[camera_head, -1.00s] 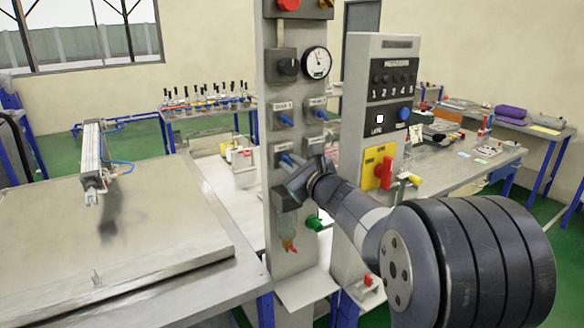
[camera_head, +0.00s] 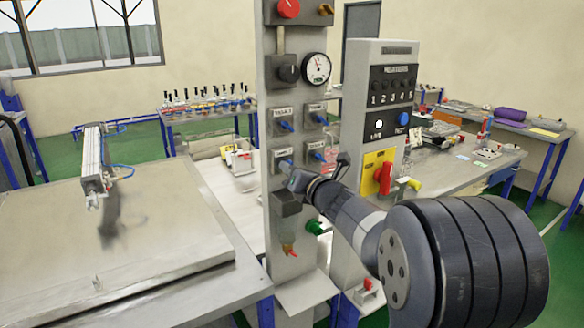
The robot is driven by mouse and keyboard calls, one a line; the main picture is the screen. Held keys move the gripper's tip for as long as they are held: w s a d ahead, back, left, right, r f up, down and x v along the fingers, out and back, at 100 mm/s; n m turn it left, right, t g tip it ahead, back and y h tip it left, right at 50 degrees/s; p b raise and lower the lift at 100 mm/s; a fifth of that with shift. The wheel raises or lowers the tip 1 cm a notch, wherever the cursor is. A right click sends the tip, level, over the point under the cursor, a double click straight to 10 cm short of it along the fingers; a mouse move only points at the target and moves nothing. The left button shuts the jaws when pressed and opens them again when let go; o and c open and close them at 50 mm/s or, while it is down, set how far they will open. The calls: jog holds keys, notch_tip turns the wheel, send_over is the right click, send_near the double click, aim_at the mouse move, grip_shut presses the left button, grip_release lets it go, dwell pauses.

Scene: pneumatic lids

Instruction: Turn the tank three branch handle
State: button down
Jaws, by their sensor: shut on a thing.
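A grey upright panel (camera_head: 272,225) carries blue branch handles in two rows. The upper left handle (camera_head: 286,126), upper right handle (camera_head: 321,120) and lower right handle (camera_head: 318,156) are clear of my gripper. My gripper (camera_head: 290,172) is at the lower left handle (camera_head: 285,163), taken as the tank three branch handle, and is shut on it. The small labels are too blurred to read surely.
A gauge (camera_head: 316,68) and red knob (camera_head: 288,8) are higher on the panel. A filter bowl (camera_head: 287,228) and green fitting (camera_head: 318,227) sit below the gripper. A control box (camera_head: 364,150) with a red switch (camera_head: 384,178) stands close right.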

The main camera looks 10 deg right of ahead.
jog(key=shift+m+p, duration=0.55)
jog(key=shift+m, duration=1.15)
jog(key=c, duration=1.6)
grip_release()
jog(key=b+v, duration=0.1)
jog(key=v, duration=0.9)
jog(key=shift+s+d+b, duration=0.15)
jog(key=shift+s+b, duration=0.25)
jog(key=shift+w, duration=0.1)
